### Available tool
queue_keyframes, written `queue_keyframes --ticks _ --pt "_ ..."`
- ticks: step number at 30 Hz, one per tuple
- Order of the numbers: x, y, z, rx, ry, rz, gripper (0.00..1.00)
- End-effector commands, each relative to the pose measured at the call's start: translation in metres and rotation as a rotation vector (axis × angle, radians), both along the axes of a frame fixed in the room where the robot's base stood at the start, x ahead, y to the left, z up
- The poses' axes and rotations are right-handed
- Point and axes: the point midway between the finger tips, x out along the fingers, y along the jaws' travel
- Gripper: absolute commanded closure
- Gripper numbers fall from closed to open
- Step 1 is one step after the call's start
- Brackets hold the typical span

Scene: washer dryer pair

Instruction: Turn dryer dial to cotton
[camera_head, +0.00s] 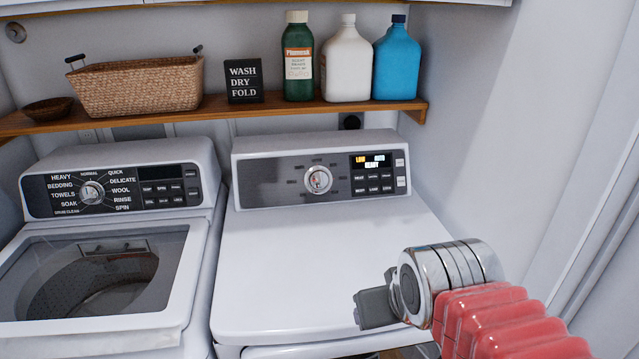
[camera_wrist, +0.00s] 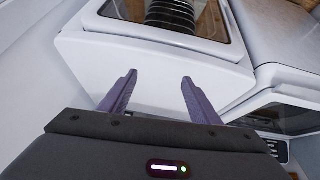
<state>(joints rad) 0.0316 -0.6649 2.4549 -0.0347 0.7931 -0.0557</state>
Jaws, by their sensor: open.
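The dryer (camera_head: 330,262) is the white machine on the right, with a plain white top and a dark rear control panel (camera_head: 270,180). Its round silver dial (camera_head: 318,179) sits mid-panel, ringed by small marks too blurred to read. A lit display (camera_head: 371,162) is to the dial's right. My gripper (camera_head: 372,309) is at the lower right in the head view, over the dryer's front right part, well forward of the dial and apart from it. In the wrist view my gripper (camera_wrist: 158,77) shows two separated purple fingers with nothing between them. The dial is not identifiable there.
The washer (camera_head: 195,265) stands at left with its own labelled dial (camera_head: 92,192). Above, a wooden shelf (camera_head: 200,117) holds a basket (camera_head: 138,88), a sign (camera_head: 243,82) and several bottles. A wall (camera_head: 480,130) closes the right side. Space above the dryer top is clear.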

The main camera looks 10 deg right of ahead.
Motion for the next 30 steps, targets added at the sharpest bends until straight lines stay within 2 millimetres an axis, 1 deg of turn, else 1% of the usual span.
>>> queue_keyframes --ticks 1,5,9,16,21,23,27,30 --pt "0.015 -0.005 0.002 -0.020 -0.017 0.008 0.39" --pt "0.059 -0.016 0.012 -0.088 -0.082 0.047 0.31" --pt "0.107 -0.026 0.021 -0.161 -0.154 0.098 0.31" --pt "0.184 -0.039 0.030 -0.277 -0.266 0.193 0.31" --pt "0.238 -0.043 0.030 -0.356 -0.349 0.274 0.31" --pt "0.257 -0.044 0.029 -0.382 -0.377 0.304 0.31" --pt "0.298 -0.045 0.024 -0.443 -0.443 0.369 0.31" --pt "0.326 -0.041 0.018 -0.472 -0.492 0.435 0.31"
